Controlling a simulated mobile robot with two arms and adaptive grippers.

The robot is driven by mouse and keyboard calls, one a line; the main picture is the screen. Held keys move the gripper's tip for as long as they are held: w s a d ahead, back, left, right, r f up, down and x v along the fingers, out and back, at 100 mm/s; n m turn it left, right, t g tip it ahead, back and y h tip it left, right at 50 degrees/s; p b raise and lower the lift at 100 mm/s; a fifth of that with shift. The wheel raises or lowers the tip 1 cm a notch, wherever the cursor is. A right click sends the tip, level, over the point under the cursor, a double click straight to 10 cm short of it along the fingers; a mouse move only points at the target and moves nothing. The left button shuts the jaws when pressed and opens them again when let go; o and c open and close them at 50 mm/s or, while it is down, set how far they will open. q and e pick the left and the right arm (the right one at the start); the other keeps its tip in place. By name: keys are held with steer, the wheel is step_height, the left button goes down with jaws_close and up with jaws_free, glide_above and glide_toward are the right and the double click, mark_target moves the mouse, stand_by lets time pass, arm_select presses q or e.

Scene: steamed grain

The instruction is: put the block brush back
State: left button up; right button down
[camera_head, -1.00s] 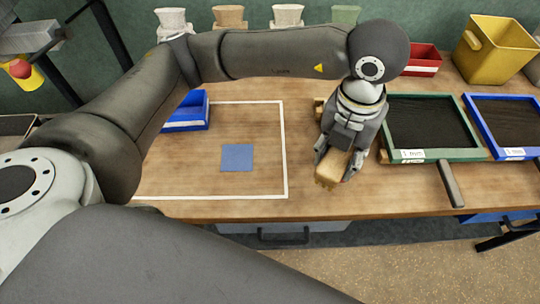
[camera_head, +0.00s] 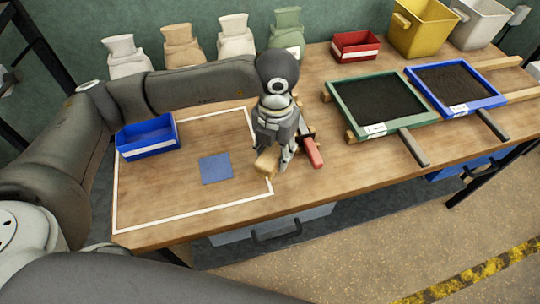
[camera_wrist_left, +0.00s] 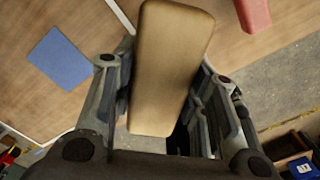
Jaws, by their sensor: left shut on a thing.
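The block brush is a tan, block-shaped piece (camera_head: 267,161), and it fills the middle of the left wrist view (camera_wrist_left: 168,70). My left gripper (camera_head: 276,158) is shut on it, with one finger on each side (camera_wrist_left: 165,95). In the head view it is at the right side of the white outline (camera_head: 192,209) on the bench. Its height above the wood is hard to tell. A flat blue square (camera_head: 216,168) lies inside the outline, left of the brush, and shows in the left wrist view (camera_wrist_left: 60,60). The bristles are hidden. My right gripper is not in view.
A red-handled tool (camera_head: 313,154) lies just right of my gripper. A blue bin (camera_head: 148,149) stands at the outline's back left. Green-framed (camera_head: 383,130) and blue-framed (camera_head: 481,103) trays stand right. Sacks (camera_head: 181,47), a red bin (camera_head: 356,57) and a yellow bin (camera_head: 420,48) line the back.

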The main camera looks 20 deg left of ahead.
arm_select(q)
steer(key=shift+w+a+f, duration=0.25)
steer(key=shift+a+f, duration=0.05)
steer(key=shift+f, duration=0.15)
steer(key=shift+w+a+f, duration=0.25)
steer(key=shift+f, duration=0.15)
steer(key=f, duration=0.3)
steer(key=shift+w+a+f, duration=0.15)
steer(key=shift+a+f, duration=0.05)
steer(key=shift+f, duration=0.15)
steer(key=shift+f, duration=0.2)
steer(key=o, duration=0.9)
steer(key=shift+r, duration=0.1)
step_height(320, 180, up, 12)
steer(key=shift+r+b, duration=0.15)
steer(key=shift+b, duration=0.15)
